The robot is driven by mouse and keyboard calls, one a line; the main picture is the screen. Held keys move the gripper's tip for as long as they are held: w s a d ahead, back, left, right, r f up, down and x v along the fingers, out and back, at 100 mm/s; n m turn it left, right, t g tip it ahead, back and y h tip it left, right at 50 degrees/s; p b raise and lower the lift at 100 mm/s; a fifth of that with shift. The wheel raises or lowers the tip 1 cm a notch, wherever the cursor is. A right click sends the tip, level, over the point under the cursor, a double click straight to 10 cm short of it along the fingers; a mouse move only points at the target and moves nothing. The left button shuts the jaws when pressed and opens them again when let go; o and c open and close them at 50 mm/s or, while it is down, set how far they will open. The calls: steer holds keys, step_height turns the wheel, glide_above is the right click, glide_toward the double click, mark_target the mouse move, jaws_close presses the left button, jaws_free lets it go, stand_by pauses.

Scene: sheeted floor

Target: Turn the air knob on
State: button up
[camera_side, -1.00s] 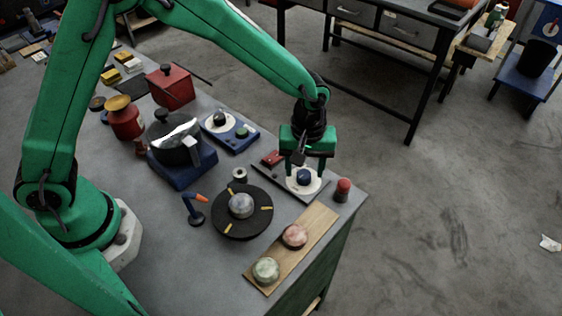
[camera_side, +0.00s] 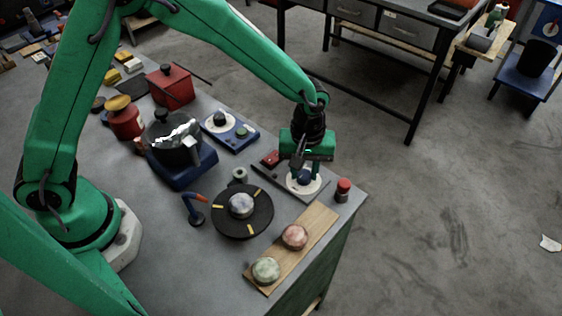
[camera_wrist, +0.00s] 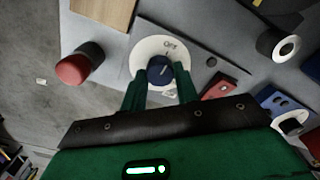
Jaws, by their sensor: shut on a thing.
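A dark blue knob (camera_wrist: 161,70) sits on a round white dial (camera_wrist: 158,47) with lettering on its far side that seems to read OFF. The knob carries a pale line; its exact setting is hard to read. In the side view the dial (camera_side: 315,187) lies on a grey plate near the bench's right end. My gripper (camera_side: 304,175) points down over it, and its green fingers are shut on the blue knob, one on each side. The wrist view also shows my gripper (camera_wrist: 160,82) with the knob between its fingertips.
A red-topped cylinder (camera_side: 343,188) stands close right of the plate. A red block (camera_side: 271,158) is at the plate's left. A black turntable (camera_side: 228,228), a wooden board (camera_side: 262,285) with two round pieces, and a blue unit (camera_side: 243,145) with another white dial are nearby.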

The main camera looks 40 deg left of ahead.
steer(key=shift+m, duration=0.4)
steer(key=m, duration=1.1)
steer(key=shift+m, duration=0.3)
steer(key=m, duration=1.1)
steer(key=shift+r+m, duration=0.1)
steer(key=shift+m, duration=0.2)
steer(key=o, duration=1)
